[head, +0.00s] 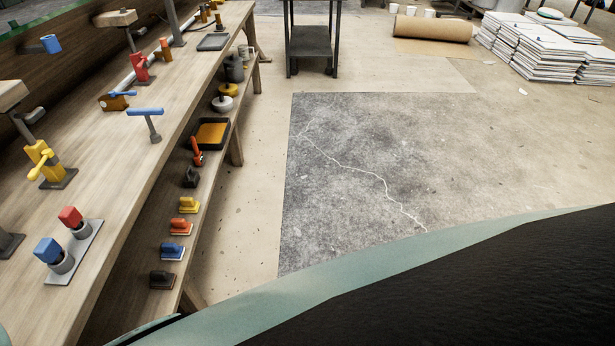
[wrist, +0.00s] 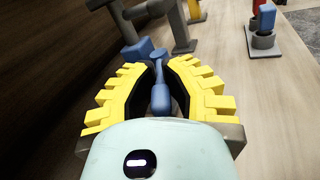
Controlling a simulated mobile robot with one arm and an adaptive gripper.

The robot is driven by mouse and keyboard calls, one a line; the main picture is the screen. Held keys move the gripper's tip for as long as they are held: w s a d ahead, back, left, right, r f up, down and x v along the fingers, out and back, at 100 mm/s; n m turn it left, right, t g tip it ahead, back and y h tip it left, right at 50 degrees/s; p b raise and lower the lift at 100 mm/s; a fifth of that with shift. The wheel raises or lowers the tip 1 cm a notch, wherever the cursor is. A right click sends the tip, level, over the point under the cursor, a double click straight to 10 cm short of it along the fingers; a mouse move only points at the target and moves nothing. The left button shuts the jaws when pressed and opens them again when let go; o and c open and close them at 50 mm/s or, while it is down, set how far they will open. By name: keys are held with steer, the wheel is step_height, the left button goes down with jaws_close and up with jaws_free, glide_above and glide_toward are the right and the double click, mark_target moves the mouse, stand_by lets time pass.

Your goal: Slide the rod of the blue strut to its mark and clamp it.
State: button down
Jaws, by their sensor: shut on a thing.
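In the wrist view my gripper (wrist: 160,72), with yellow ribbed fingers, is shut on a slim blue handle (wrist: 161,98). The handle runs forward between the fingers to a blue collar-like part (wrist: 136,50), which looks like part of the blue strut. Grey bars and a grey post (wrist: 176,25) stand just beyond it. The fingers hide part of the strut. I cannot make out the mark or where the rod stands against it. In the head view neither my gripper nor the held handle shows.
On the bench (head: 105,185) stand a yellow clamp (head: 45,160), a red clamp (head: 140,68) and a loose blue T-shaped piece (head: 146,113). A plate holds a blue-topped peg (head: 48,250) and a red-topped peg (head: 71,217). A lower shelf carries several small tools. The floor to the right is mostly clear.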

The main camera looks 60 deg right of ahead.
steer(key=shift+w+a+m+g+h+b, duration=0.2)
steer(key=shift+m+g+h+b, duration=0.25)
steer(key=shift+b, duration=0.35)
steer(key=shift+a+m+g+h+b, duration=0.1)
steer(key=shift+m+g+h+b, duration=0.15)
steer(key=shift+h+b, duration=0.15)
steer(key=c, duration=0.9)
jaws_free()
steer(key=shift+c, duration=0.2)
steer(key=shift+s+r+y+p, duration=0.15)
steer(key=shift+y+p, duration=0.1)
steer(key=shift+p, duration=0.4)
steer(key=shift+n+t+y+p, duration=0.4)
steer(key=shift+n+t+p, duration=0.1)
steer(key=shift+p, duration=0.1)
